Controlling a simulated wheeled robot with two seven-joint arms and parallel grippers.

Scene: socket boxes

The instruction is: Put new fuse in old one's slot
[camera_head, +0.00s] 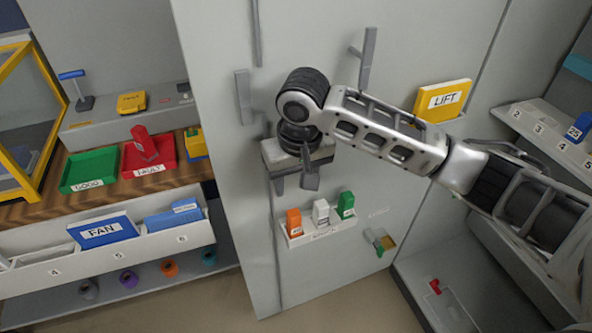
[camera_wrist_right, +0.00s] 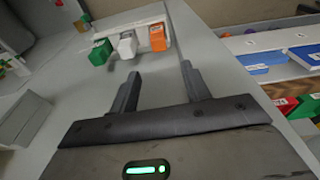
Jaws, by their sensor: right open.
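Three fuse-like blocks stand in a white rack (camera_head: 322,234) on the grey cabinet: an orange block (camera_head: 294,222), a white block (camera_head: 321,212) and a green block (camera_head: 346,205). The right wrist view also shows the green (camera_wrist_right: 101,51), white (camera_wrist_right: 127,45) and orange (camera_wrist_right: 157,38) blocks, ahead of the fingers. My right gripper (camera_head: 296,181) is open and empty, pointing down above the rack and apart from the blocks. A red block (camera_head: 144,142) stands in the red FAULT tray (camera_head: 163,160). I cannot make out an empty fuse slot. My left gripper is not in view.
A green GOOD tray (camera_head: 90,169) sits on the wooden shelf at left. A blue FAN box (camera_head: 103,232) is in the bin rack below. A yellow LIFT box (camera_head: 442,101) is behind my right arm. A small green-and-yellow fitting (camera_head: 381,242) is right of the rack.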

